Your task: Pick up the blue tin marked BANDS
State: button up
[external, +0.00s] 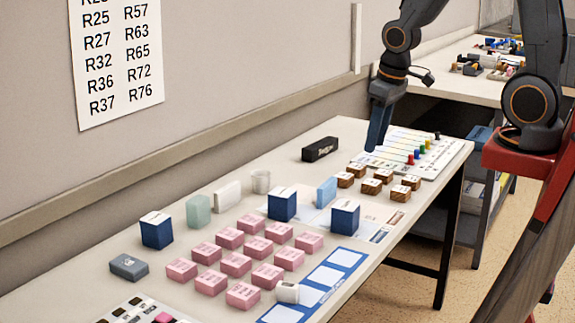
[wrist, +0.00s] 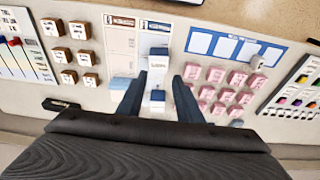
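Several dark blue boxes with white tops stand on the table: one at the front (external: 345,219), one at the middle (external: 282,207) and one at the left (external: 157,232). A flat grey-blue tin (external: 129,267) lies near the left back. The lettering on all of these is too small to read, so I cannot tell which is marked BANDS. My gripper (external: 375,145) hangs above the table's right part. In the wrist view, my gripper (wrist: 160,76) is open and empty, with two blue-and-white boxes, (wrist: 158,60) and (wrist: 157,101), showing between and beyond its fingers.
Several pink blocks (external: 236,264) stand left of the middle, and wooden blocks (external: 371,186) to the right. A black box (external: 320,149), a light blue block (external: 326,192), a white block (external: 227,196) and a pale green block (external: 198,211) stand farther back.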

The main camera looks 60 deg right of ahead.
dwell(0.4)
jog(key=o, duration=0.9)
jog(key=shift+o, duration=0.2)
jog(key=m+g+y+b, duration=0.35)
jog(key=m+b, duration=0.35)
jog(key=m, duration=0.9)
send_over(284, 190)
jog(key=d, duration=0.2)
jog(key=shift+t+y, duration=0.25)
jog(key=shift+y, duration=0.2)
jog(key=f, duration=1.4)
jog(key=shift+w+f, duration=0.2)
jog(key=shift+w+f+m, duration=0.15)
jog(key=shift+w+m, duration=0.1)
jog(key=shift+m, duration=0.15)
jog(key=shift+a+f, duration=0.15)
jog(key=shift+f, duration=0.15)
jog(key=p+x, duration=0.1)
jog(key=x, duration=0.1)
jog(key=p+x, duration=0.1)
jog(key=x, duration=0.3)
jog(key=shift+s+a+p, duration=0.2)
jog(key=shift+s+p, duration=0.2)
jog(key=shift+a+f, duration=0.1)
jog(key=shift+f, duration=0.25)
